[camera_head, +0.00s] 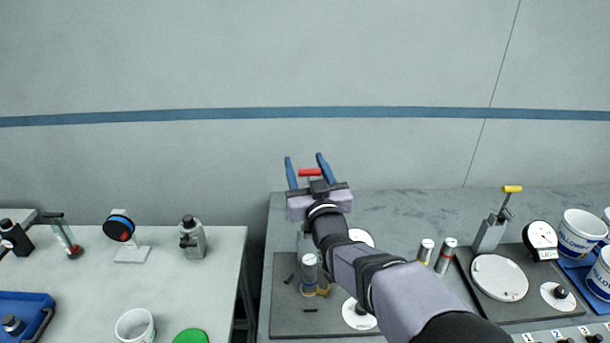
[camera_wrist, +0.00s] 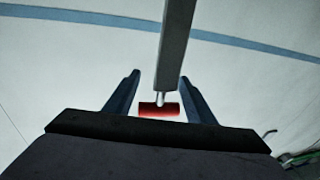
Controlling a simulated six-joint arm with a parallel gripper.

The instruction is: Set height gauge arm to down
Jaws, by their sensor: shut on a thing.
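A red handle (camera_head: 310,172) sits between the two blue fingers of my gripper (camera_head: 305,158), high above the left part of the right bench. In the wrist view the red handle (camera_wrist: 158,109) lies crosswise between the fingers of my gripper (camera_wrist: 159,76), at the end of a grey bar (camera_wrist: 175,50). The arm appears raised. My wrist and forearm hide most of its stand, above a dark base plate (camera_head: 285,322). No label shows which part is the height gauge.
A second fixture with a yellow-handled lever (camera_head: 512,189), a dial (camera_head: 541,238) and a round plate (camera_head: 499,278) stands right. Two small cylinders (camera_head: 445,255) stand between the fixtures. White cups (camera_head: 581,233) are far right. A gap separates the left bench (camera_head: 190,290).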

